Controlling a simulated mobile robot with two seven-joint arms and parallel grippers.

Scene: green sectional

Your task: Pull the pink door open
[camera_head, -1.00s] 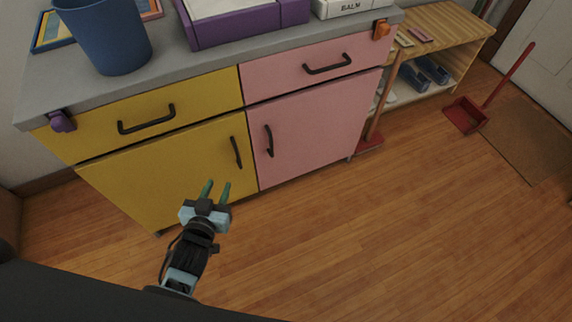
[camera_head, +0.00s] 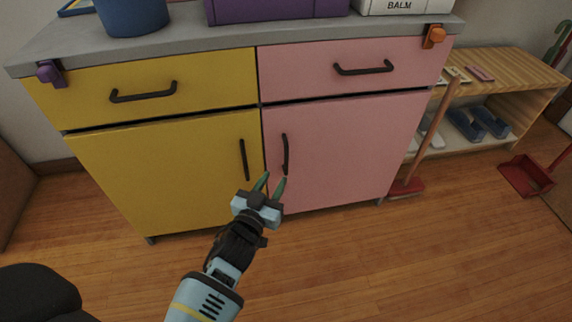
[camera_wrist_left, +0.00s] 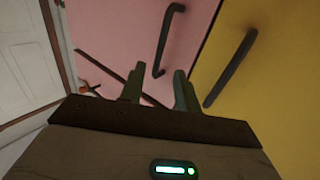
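The pink door (camera_head: 340,150) is the lower right front of the cabinet and looks shut. Its black vertical handle (camera_head: 285,153) is near its left edge. My left gripper (camera_head: 269,183) is just below and slightly left of that handle in the head view, its green fingers apart and nothing between them. In the left wrist view the fingers (camera_wrist_left: 157,88) point toward the pink door (camera_wrist_left: 120,35), with its handle (camera_wrist_left: 167,40) ahead and apart from them. My right gripper is not in view.
The yellow door (camera_head: 170,170) with its handle (camera_head: 244,159) is left of the pink door. Drawers sit above both doors. A red broom (camera_head: 408,185) leans right of the cabinet, by a wooden shoe rack (camera_head: 500,68). The wood floor (camera_head: 340,260) in front is clear.

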